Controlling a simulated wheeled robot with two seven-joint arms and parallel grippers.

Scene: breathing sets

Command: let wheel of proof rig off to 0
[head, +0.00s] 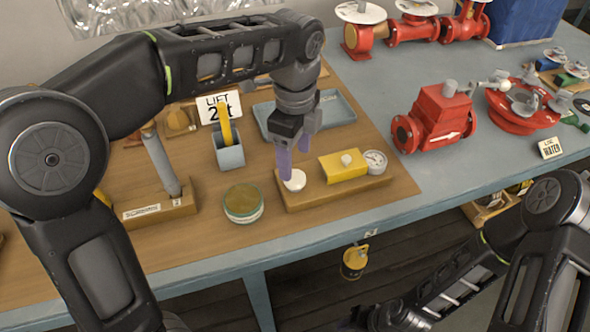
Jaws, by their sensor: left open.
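The proof rig (325,199) looks to be the wooden base near the table's front edge. It bears a yellow block (335,171) with a small white knob, a round dial gauge (375,161) at its right end and a white round wheel (293,181) at its left end. My left gripper (293,160) points down over the white wheel with its purple fingers apart. The fingertips are at or just above the wheel; I cannot tell whether they touch it. The gauge reading is too small to make out. My right arm is at the lower right, its gripper out of sight.
A grey cup (229,152) with a yellow-handled tool, a round tin (243,204) and a grey post on a block (160,160) stand left. A blue-grey tray (345,107) lies behind. Red valves (436,118) stand right. A yellow lamp-like object (355,262) hangs below the front edge.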

